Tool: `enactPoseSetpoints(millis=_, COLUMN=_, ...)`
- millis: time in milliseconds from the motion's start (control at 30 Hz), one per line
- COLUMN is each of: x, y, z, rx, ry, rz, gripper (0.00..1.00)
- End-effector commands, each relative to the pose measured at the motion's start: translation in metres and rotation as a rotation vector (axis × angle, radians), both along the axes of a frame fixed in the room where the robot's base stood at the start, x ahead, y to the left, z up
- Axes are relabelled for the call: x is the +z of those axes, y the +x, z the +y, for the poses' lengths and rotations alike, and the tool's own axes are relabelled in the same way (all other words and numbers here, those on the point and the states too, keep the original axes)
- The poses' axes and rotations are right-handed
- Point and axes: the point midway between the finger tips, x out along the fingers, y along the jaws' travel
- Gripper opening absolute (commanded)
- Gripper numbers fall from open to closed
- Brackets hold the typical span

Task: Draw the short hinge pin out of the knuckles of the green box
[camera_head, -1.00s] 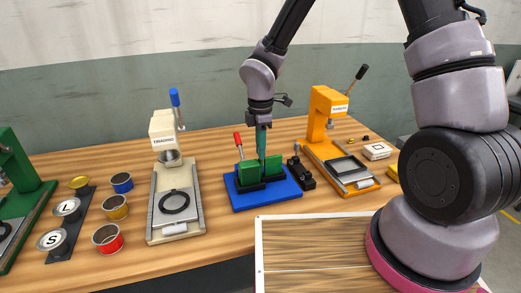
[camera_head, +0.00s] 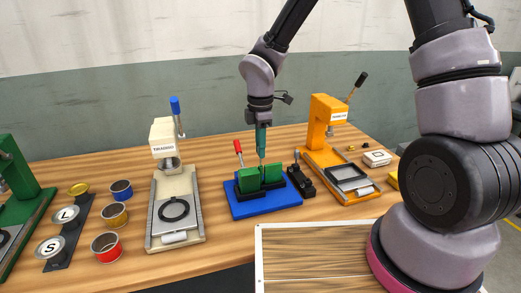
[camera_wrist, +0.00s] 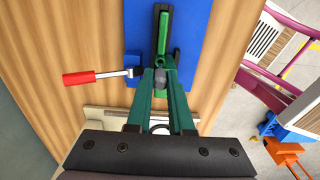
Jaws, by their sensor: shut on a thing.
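The green box (camera_head: 249,181) sits on a blue base (camera_head: 255,207) in the head view, with a dark gap between its two upright green parts. It also shows in the wrist view (camera_wrist: 162,32), just beyond my fingertips. My gripper (camera_head: 262,155) has teal fingers pointing down above the middle of the box. It is shut on the short hinge pin (camera_wrist: 160,78), seen as a small grey end between the fingers in the wrist view. The pin's lower part and the knuckles are too small or hidden, so I cannot tell how far the pin sits in them.
A red-handled clamp (camera_wrist: 79,78) stands beside the box. A cream press (camera_head: 165,135) is to the left and an orange press (camera_head: 320,125) to the right. A black block (camera_head: 301,180) lies right of the blue base. Several round tins stand at the left.

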Motion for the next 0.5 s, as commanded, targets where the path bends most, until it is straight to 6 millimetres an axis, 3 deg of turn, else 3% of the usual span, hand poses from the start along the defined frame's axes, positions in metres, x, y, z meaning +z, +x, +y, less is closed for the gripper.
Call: enactPoseSetpoints(millis=500, x=0.0061, y=-0.0001, z=0.0000, rx=-0.001, ry=0.000, rz=0.000, gripper=0.00)
